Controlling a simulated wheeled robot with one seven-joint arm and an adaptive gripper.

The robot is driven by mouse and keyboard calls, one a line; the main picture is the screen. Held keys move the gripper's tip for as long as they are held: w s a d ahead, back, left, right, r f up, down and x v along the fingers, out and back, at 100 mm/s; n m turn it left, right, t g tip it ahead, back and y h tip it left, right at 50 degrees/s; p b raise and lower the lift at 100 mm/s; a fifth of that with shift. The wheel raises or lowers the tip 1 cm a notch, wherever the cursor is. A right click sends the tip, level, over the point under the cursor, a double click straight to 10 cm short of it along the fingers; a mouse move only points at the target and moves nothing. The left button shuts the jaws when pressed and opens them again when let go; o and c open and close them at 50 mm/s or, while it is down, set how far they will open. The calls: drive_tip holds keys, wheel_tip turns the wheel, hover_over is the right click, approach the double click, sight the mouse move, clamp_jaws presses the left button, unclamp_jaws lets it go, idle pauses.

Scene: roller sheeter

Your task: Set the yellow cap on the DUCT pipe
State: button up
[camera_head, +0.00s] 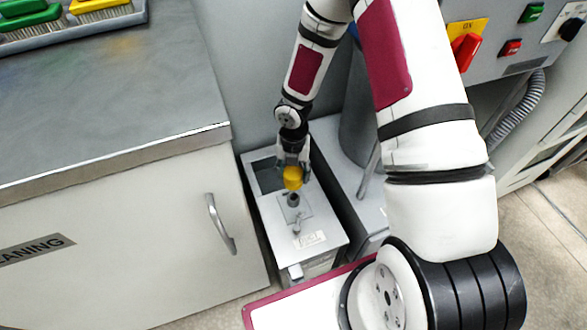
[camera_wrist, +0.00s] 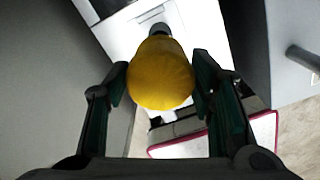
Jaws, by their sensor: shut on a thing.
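The yellow cap (camera_head: 292,177) is held between the fingers of my gripper (camera_head: 293,165), above the grey box unit between the cabinet and the machine. In the wrist view the yellow cap (camera_wrist: 160,73) fills the space between the fingertips of my gripper (camera_wrist: 160,85). A short dark pipe stub (camera_head: 293,199) stands up from a plate on top of the unit, just below and in front of the cap in the head view. The stub (camera_wrist: 159,30) shows partly beyond the cap in the wrist view. A gap between cap and stub shows.
A cabinet (camera_head: 110,90) with a metal top and a handle (camera_head: 221,224) stands at left, with a brush tray (camera_head: 70,22) on top. A control panel (camera_head: 510,35) with a red switch is at upper right. The grey unit (camera_head: 318,222) has a dark opening at its back left.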

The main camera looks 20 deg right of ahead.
drive_tip(key=b, duration=0.6)
hover_over(293, 196)
wheel_tip(293, 196, down, 6)
drive_tip(key=shift+s+r, duration=0.1)
drive_tip(key=shift+f, duration=0.8)
drive_tip(key=shift+f, duration=0.35)
drive_tip(key=shift+f+b, duration=0.35)
drive_tip(key=shift+f, duration=0.05)
drive_tip(key=shift+f, duration=0.4)
idle(0.4)
drive_tip(key=shift+f+b, duration=0.35)
drive_tip(key=shift+b, duration=0.1)
drive_tip(key=shift+f+b, duration=0.65)
drive_tip(key=shift+f, duration=0.35)
idle(0.7)
